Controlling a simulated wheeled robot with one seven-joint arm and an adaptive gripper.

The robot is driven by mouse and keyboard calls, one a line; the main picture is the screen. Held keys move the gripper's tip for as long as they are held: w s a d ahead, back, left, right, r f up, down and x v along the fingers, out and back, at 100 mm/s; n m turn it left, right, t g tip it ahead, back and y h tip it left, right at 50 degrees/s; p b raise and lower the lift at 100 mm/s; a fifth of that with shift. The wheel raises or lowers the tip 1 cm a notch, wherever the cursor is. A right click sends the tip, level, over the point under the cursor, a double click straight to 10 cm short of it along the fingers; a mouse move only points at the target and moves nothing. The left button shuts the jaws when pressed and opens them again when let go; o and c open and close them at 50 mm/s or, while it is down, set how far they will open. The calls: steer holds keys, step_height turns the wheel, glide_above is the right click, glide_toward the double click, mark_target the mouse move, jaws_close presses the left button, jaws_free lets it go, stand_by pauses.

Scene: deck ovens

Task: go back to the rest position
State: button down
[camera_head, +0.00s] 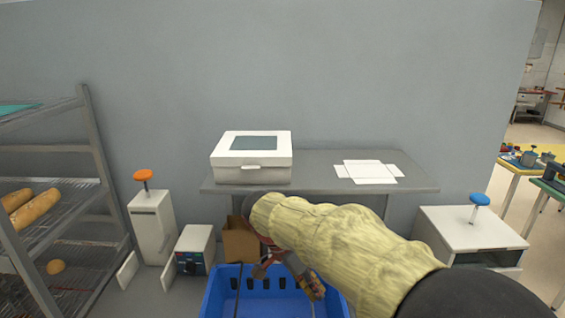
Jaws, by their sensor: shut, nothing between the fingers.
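My arm, in a pale yellow knitted sleeve, reaches in from the lower right toward the middle of the head view. My gripper (285,272) is at its end, partly hidden by the sleeve, above the blue crate (219,302). It looks shut and empty. I cannot tell whether any part of it touches the crate.
A grey table (312,170) at the wall bears a white lidded box (252,173) and a flat white sheet (368,172). A bread rack (94,135) stands left. White cabinets with an orange knob (143,175) and a blue knob (480,199) flank the table. A brown box (238,243) sits behind the crate.

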steer(key=s+d+r+n+t+y, duration=0.2)
steer(key=s+d+n, duration=0.3)
steer(key=s, duration=0.6)
steer(key=s+d+r+n+t+y, duration=0.2)
steer(key=s+d+n, duration=0.4)
steer(key=s, duration=0.4)
steer(key=shift+s+t+y, duration=0.4)
steer(key=shift+t+y, duration=0.3)
steer(key=shift+t, duration=0.1)
